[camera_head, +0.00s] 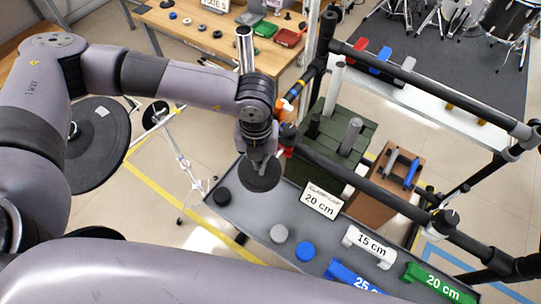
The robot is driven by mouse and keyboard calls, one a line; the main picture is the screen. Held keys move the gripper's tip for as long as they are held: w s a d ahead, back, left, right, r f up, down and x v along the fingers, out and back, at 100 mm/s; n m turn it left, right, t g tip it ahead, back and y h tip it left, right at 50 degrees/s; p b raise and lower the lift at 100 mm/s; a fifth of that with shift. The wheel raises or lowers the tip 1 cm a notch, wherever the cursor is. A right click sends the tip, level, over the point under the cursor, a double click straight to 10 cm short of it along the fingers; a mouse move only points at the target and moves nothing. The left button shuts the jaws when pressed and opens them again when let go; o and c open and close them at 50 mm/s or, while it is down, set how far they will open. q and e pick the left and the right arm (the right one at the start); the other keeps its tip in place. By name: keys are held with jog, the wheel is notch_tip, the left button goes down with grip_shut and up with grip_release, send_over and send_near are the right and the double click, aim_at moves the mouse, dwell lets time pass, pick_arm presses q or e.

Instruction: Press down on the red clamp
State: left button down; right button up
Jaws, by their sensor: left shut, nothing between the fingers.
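My left gripper (262,165) hangs near the centre of the head view, pointing down, with its fingers shut and empty. A small red part (288,139), possibly the red clamp, shows just right of the gripper on the black rail frame. It is partly hidden, and I cannot tell whether the gripper touches it. Another red piece (358,46) sits farther back beside a blue piece (379,54) and a grey one. My right gripper is not in view.
A grey tray (237,213) below holds black, grey and blue discs and labelled blocks. Black rails (375,188) run across the right side. A green slatted crate (333,150) and a brown box (404,172) stand behind. A wooden table (180,35) is at the back.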

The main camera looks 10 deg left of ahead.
pick_arm(q)
jog(key=shift+s+f+b, duration=0.15)
jog(key=shift+f+b, duration=0.15)
jog(key=shift+b, duration=0.25)
dwell(1.1)
jog(key=shift+r+p, duration=1.45)
jog(key=shift+r, duration=2.2)
jog(key=shift+f, duration=0.1)
